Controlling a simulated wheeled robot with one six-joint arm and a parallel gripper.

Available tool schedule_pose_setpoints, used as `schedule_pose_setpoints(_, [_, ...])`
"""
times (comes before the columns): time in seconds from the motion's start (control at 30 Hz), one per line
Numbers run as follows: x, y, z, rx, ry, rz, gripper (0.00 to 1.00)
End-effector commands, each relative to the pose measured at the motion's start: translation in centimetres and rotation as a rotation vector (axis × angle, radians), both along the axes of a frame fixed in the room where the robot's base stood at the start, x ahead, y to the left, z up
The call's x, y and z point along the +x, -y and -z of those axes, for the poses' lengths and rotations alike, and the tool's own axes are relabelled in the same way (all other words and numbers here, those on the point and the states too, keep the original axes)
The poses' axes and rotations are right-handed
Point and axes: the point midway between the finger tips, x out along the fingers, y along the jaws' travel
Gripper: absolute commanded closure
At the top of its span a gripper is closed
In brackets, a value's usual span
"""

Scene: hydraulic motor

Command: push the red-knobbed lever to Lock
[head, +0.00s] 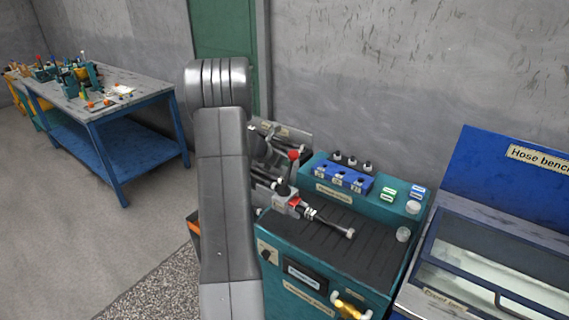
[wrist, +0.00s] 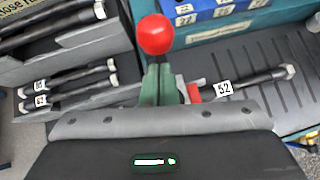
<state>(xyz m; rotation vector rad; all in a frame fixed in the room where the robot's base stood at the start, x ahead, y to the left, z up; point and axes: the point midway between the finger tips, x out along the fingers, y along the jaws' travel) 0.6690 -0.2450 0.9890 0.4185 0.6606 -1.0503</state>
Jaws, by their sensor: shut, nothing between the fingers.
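The red-knobbed lever's red knob (wrist: 156,34) stands near the top middle of the wrist view on a dark stalk between two green cheeks. In the head view the red knob (head: 293,154) shows just right of my arm, at the left end of the teal bench. My gripper (wrist: 160,120) fills the bottom of the wrist view, shut and empty. It lies in front of the lever's foot, whose lower part it hides; I cannot tell whether they touch. In the head view my arm hides most of the gripper. No Lock marking is readable.
A hose (wrist: 250,82) tagged 52 lies right of the lever on the ribbed bench top (head: 335,238). A blue numbered block (head: 342,179) stands behind. A grey rack (wrist: 90,50) with several hoses is at left. The hose bench (head: 500,170) is at right.

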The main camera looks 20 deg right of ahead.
Motion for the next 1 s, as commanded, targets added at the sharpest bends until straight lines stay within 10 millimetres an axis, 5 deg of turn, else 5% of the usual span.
schedule_pose_setpoints(0.5, [-1.1,-4.7,-9.0,0.000,0.002,-0.001,1.00])
schedule_pose_setpoints(1.0, [-1.3,-5.2,-10.3,0.000,-0.002,-0.001,1.00])
